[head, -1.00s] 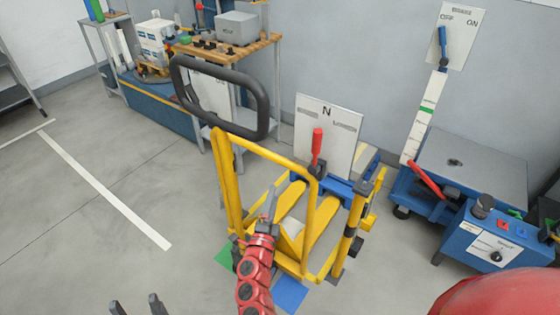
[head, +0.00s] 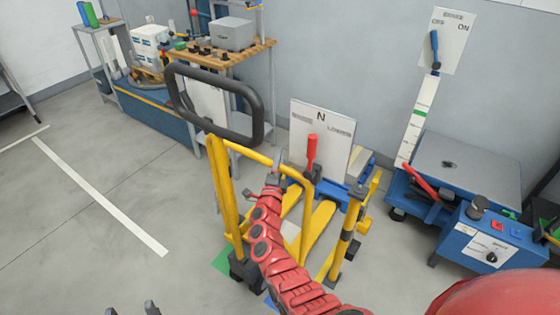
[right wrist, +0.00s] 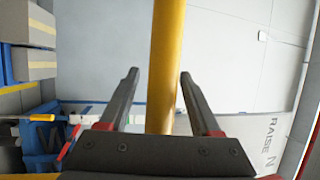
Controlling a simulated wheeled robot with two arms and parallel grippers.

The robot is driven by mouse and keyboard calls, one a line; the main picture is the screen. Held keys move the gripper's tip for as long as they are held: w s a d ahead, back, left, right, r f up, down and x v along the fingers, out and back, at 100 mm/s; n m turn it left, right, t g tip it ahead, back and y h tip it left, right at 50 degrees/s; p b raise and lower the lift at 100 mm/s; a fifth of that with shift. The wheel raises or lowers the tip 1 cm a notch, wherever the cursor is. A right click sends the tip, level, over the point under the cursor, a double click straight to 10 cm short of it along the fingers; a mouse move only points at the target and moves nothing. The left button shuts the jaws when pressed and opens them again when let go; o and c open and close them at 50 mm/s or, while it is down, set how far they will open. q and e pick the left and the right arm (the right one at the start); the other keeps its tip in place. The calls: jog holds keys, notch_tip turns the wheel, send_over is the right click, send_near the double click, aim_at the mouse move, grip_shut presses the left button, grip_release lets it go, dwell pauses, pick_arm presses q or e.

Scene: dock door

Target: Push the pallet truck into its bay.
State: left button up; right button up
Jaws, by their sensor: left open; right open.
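The pallet truck (head: 222,190) has a yellow frame, a black loop handle (head: 262,115) and yellow forks (head: 318,225). A plate marked N with a red lever (head: 312,152) stands behind the frame. My right gripper (head: 280,178) is open at the upper part of the yellow frame. In the right wrist view a yellow bar (right wrist: 165,65) runs between the two open fingers (right wrist: 158,85); I cannot tell whether they touch it. My left gripper (head: 132,309) shows only its fingertips at the bottom edge, open and away from the truck. I cannot clearly make out the bay.
A blue lift table (head: 465,165) with a control box (head: 487,240) stands at the right. A wooden-topped bench (head: 245,50) and a blue cabinet (head: 150,110) line the wall. Green floor marking (head: 222,262) shows beside the truck. Floor at the left, with a white line (head: 105,200), is clear.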

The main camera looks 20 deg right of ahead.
grip_shut()
dwell(0.4)
dwell(1.1)
